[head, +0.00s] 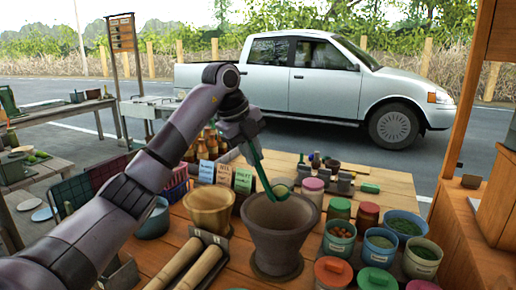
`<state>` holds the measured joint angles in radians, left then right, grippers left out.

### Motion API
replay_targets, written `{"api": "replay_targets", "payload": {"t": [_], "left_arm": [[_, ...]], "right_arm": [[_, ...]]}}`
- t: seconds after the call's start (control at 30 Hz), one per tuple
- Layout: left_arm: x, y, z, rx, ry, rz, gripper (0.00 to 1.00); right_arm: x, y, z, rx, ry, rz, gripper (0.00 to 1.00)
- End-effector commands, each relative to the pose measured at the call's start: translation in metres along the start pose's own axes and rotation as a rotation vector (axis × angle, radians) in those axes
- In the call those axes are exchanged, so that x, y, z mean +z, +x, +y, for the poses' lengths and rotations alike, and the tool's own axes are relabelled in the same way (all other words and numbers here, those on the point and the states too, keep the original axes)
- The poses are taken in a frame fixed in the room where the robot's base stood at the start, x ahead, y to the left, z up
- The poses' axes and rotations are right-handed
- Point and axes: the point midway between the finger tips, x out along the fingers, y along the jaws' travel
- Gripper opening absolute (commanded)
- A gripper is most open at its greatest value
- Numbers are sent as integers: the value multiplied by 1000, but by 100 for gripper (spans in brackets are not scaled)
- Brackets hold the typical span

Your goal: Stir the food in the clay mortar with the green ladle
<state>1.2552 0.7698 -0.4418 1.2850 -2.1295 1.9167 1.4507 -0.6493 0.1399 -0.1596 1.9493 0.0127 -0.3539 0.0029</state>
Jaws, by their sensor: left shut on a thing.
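The clay mortar (278,247) is a large brown-grey pot standing on the wooden table. My left gripper (249,138) is above and to the left of the mortar, shut on the green ladle (260,169). The ladle hangs down at a slant, and its bowl (281,191) shows at the mortar's opening, near the far rim. I cannot tell whether the bowl touches the inside. The food in the mortar is hidden by the near wall. My right gripper is not in view.
A tan wooden bowl (210,222) and thick wooden rolls (200,268) lie left of the mortar. Lidded jars (368,216) and tubs of ingredients (380,247) crowd its right side. Label cards (224,174) and bottles (203,151) stand behind. A wooden post (465,110) is at the right.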

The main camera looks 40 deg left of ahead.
Motion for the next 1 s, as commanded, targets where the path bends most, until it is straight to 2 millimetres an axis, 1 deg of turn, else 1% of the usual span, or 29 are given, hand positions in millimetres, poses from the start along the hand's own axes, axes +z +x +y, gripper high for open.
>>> {"api": "replay_targets", "payload": {"t": [0.1, 0.47, 1.0], "left_arm": [[0, 3, 11, -50, 1, 0, 0], [0, 5, 35, -195, 1, -3, 0], [-2, 25, 61, -390, 1, 4, 0]], "right_arm": [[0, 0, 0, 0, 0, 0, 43], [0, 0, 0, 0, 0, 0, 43], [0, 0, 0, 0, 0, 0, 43]]}}
